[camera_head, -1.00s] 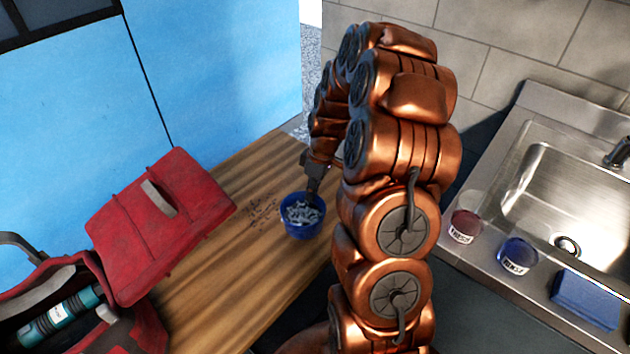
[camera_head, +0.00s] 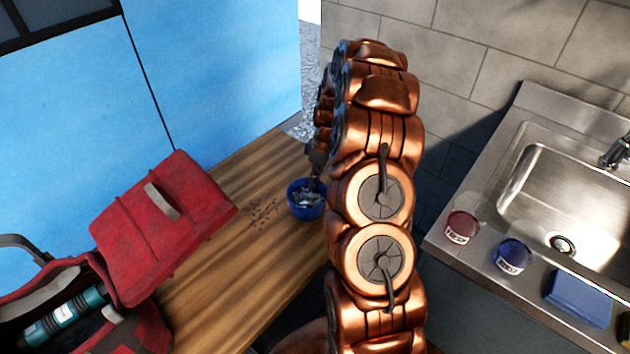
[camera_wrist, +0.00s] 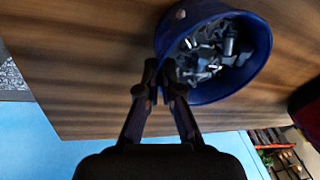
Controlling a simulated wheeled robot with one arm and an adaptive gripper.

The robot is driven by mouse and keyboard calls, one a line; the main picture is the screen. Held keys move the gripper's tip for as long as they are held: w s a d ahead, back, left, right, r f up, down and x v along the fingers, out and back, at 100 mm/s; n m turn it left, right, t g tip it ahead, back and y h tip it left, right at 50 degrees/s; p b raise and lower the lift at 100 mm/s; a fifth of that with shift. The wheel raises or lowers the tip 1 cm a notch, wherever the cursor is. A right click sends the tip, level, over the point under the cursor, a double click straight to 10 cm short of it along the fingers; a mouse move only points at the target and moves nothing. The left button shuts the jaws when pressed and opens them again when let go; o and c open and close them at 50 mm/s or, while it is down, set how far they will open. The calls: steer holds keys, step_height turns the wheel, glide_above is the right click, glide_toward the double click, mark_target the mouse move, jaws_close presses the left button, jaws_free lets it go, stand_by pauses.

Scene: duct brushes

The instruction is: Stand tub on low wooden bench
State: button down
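The tub (camera_head: 307,208) is a small blue round container with grey metal pieces in it. It is at the low wooden bench (camera_head: 225,265), near the bench's right edge; I cannot tell whether its base touches the wood. My gripper (camera_wrist: 161,76) is closed on the tub's rim, one fingertip inside and one outside. In the wrist view the tub (camera_wrist: 262,50) shows with its open top towards the camera and wood behind it. In the head view my arm hides part of the gripper and the bench's right side.
Dark bits (camera_head: 262,213) lie left of the tub. Right are a sink (camera_head: 560,200), a red labelled cup (camera_head: 460,228), a blue labelled cup (camera_head: 512,257) and a blue block (camera_head: 580,298).

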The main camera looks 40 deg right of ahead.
steer(key=shift+f, duration=0.75)
steer(key=shift+f, duration=0.15)
steer(key=c, duration=1.3)
jaws_free()
steer(key=b+v, duration=0.1)
steer(key=v, duration=1.1)
steer(key=shift+a+r+b, duration=0.1)
steer(key=shift+r+b, duration=0.1)
steer(key=shift+b, duration=0.2)
